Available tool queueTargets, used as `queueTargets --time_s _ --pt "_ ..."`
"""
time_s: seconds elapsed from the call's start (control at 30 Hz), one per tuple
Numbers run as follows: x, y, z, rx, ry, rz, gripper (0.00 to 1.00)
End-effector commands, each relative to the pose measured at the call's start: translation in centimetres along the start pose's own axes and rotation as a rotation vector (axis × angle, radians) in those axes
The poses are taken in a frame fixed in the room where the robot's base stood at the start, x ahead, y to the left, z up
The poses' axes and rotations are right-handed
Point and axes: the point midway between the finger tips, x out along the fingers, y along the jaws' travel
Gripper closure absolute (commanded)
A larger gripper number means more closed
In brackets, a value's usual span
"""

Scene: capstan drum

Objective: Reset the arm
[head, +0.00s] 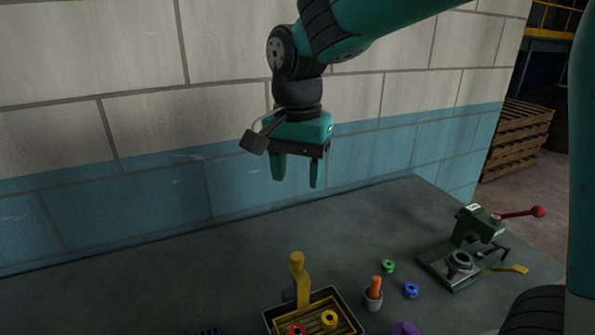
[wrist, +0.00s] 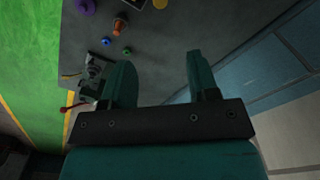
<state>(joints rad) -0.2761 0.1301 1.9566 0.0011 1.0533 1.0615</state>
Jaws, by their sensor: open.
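My teal arm reaches in from the upper right in the head view, and my gripper (head: 297,184) hangs pointing down above the back of the grey table (head: 150,285). Its two fingers are apart with nothing between them. In the wrist view my gripper (wrist: 158,70) also shows two spread, empty fingers, with the table (wrist: 165,30) beyond them. No object touches the fingers.
A green fixture (head: 465,250) with a red-knobbed lever stands at the right. A black tray (head: 268,316) holds red and yellow spools. An orange peg in a cup (head: 374,295), a green spool (head: 388,266), a blue spool (head: 411,290) and a purple piece (head: 405,328) stand nearby. The wall (head: 250,190) is behind.

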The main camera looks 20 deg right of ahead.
Motion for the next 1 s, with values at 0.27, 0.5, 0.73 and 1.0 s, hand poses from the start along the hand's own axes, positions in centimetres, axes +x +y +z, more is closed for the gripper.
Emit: queueTargets --time_s 0.27,0.5,0.73,1.0 --pt "0.0 0.0 0.0 0.000 0.000 0.000 0.46" --pt "0.2 0.9 1.3 -0.125 -0.010 -0.024 0.46" --pt "1.8 5.8 9.0 -0.816 -0.051 -0.192 0.46" --pt "3.3 9.8 15.9 -1.350 -0.037 -0.382 0.46"
